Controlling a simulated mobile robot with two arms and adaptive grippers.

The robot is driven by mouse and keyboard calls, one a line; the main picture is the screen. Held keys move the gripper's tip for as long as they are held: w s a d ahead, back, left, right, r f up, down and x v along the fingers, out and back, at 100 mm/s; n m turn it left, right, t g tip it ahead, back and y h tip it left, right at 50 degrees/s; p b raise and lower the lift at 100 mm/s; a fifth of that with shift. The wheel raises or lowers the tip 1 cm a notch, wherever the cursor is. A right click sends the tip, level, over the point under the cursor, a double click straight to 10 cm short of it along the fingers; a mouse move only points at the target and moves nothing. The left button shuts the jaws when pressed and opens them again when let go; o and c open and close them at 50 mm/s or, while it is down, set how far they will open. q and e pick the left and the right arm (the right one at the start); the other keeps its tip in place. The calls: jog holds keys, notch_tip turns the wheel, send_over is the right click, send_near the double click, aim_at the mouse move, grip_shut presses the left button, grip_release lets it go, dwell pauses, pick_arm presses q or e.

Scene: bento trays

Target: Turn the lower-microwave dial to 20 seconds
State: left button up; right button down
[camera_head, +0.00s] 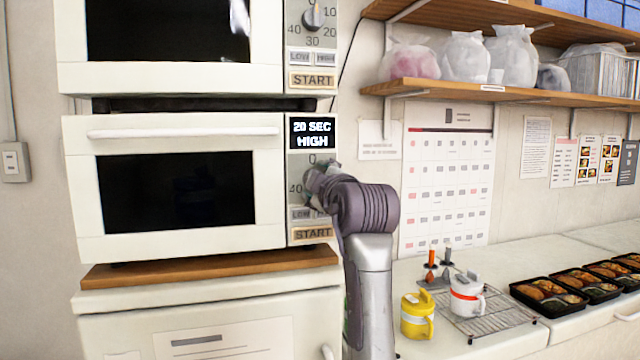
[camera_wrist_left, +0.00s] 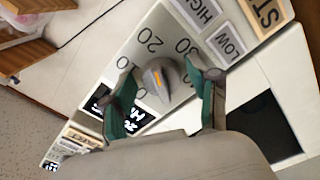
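The lower microwave (camera_head: 180,242) is white with a dark door window, and its display (camera_head: 312,134) reads "20 SEC HIGH". In the head view its dial is hidden behind my left gripper (camera_head: 318,182). In the left wrist view the grey dial (camera_wrist_left: 162,78) with an orange mark shows, ringed by printed numbers including 20, 30 and 10. The green-padded fingers of my left gripper (camera_wrist_left: 160,78) stand apart, one on each side of the dial, with gaps visible between them and it. My right gripper is in neither view.
The upper microwave (camera_head: 170,78) sits above with its own dial (camera_head: 313,17). START (camera_head: 312,233) is below the lower dial. A shelf (camera_head: 520,98) is above.

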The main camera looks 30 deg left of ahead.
aim_at(314, 129)
pick_arm(q)
jog(key=r, duration=0.5)
jog(key=a+r, duration=0.1)
jog(key=r, duration=0.1)
jog(key=shift+s+r, duration=0.15)
jog(key=shift+r, duration=0.15)
jog(key=shift+w+d+r, duration=0.1)
jog(key=shift+d+r, duration=0.35)
jog(key=shift+r, duration=0.2)
jog(key=shift+w+d+r, duration=0.1)
jog(key=shift+d+r, duration=0.35)
jog(key=shift+r, duration=0.15)
jog(key=shift+a, duration=0.55)
jog(key=shift+s, duration=0.1)
jog(key=shift+d, duration=0.1)
